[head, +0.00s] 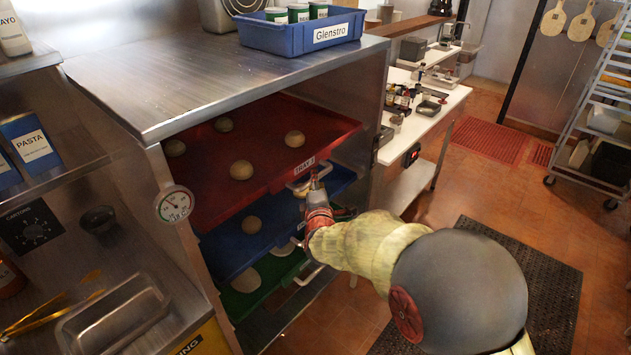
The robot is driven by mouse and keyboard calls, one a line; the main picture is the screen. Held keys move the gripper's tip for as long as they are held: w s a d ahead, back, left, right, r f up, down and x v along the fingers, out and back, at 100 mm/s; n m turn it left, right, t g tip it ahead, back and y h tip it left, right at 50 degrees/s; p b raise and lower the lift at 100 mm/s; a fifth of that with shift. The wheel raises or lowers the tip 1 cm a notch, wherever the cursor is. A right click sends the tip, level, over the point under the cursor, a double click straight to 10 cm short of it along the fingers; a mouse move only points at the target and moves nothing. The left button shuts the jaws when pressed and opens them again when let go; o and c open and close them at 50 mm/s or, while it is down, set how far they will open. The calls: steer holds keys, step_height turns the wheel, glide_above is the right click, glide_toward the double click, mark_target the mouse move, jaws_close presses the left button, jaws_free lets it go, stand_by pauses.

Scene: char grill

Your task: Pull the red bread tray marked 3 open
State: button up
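The red bread tray (262,150) is the top tray inside the steel cabinet and holds several dough balls. It juts a little out past the cabinet front. Its small front label (304,166) reads TRAY and a digit that looks like 3. A pale handle (299,189) sits below the label. My gripper (314,180) is at this handle, at the tray's front right, with its fingertips close to or on it. The fingers are small and partly hidden, so I cannot tell whether they are shut on the handle.
A blue tray (275,212) and a green tray (268,272) sit below the red one. A blue Glenstro bin (290,35) stands on the steel cabinet top (170,75). A white counter (435,110) is behind on the right. Floor with a dark mat (540,275) lies at right.

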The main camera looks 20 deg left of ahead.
steer(key=shift+x, duration=0.85)
steer(key=shift+c, duration=1.4)
jaws_close()
